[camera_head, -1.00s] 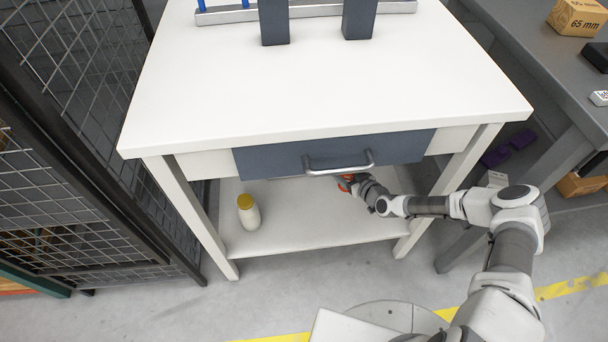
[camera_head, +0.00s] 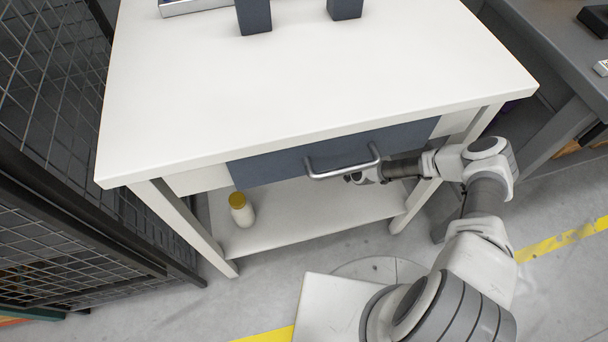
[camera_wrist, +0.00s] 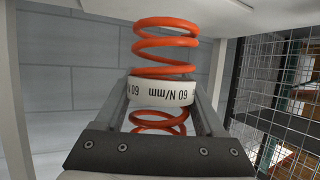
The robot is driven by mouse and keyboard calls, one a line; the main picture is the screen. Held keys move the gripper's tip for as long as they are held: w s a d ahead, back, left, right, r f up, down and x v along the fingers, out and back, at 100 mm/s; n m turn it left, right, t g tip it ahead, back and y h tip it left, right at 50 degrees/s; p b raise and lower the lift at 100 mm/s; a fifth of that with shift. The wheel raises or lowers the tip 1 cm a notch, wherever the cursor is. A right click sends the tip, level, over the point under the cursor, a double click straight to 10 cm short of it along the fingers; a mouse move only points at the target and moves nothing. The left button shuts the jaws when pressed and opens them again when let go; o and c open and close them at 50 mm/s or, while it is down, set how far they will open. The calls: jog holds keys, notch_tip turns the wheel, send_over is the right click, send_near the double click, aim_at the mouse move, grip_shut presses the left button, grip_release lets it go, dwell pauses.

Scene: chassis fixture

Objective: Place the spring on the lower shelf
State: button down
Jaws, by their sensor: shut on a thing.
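The spring (camera_wrist: 165,48) is an orange coil with a white band marked "60 N/mm". In the wrist view it stands between the fingers of my gripper (camera_wrist: 165,92), which is shut on it at the band. The lower shelf (camera_head: 290,222) is a white board under the workbench. In the head view my gripper reaches in from the right, beneath the drawer front and above the shelf. The drawer handle and bench hide the fingers and the spring there, so I cannot tell the spring's height above the shelf.
A white bottle with a yellow cap (camera_head: 241,209) stands on the shelf's left part. The blue-grey drawer (camera_head: 275,166) with its metal handle (camera_head: 342,168) is just above. Bench legs (camera_head: 190,228) bound the shelf. The shelf's middle is clear. A mesh fence (camera_head: 60,190) stands left.

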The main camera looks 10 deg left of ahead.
jog(key=s+f, duration=0.2)
jog(key=s, duration=0.1)
jog(key=s+f+b, duration=0.1)
jog(key=s+f, duration=0.1)
jog(key=s, duration=0.1)
jog(key=s+f, duration=0.2)
jog(key=s, duration=0.2)
jog(key=shift+a, duration=0.1)
jog(key=shift+f+b, duration=1.35)
jog(key=shift+f, duration=0.6)
jog(key=shift+f, duration=0.2)
grip_release()
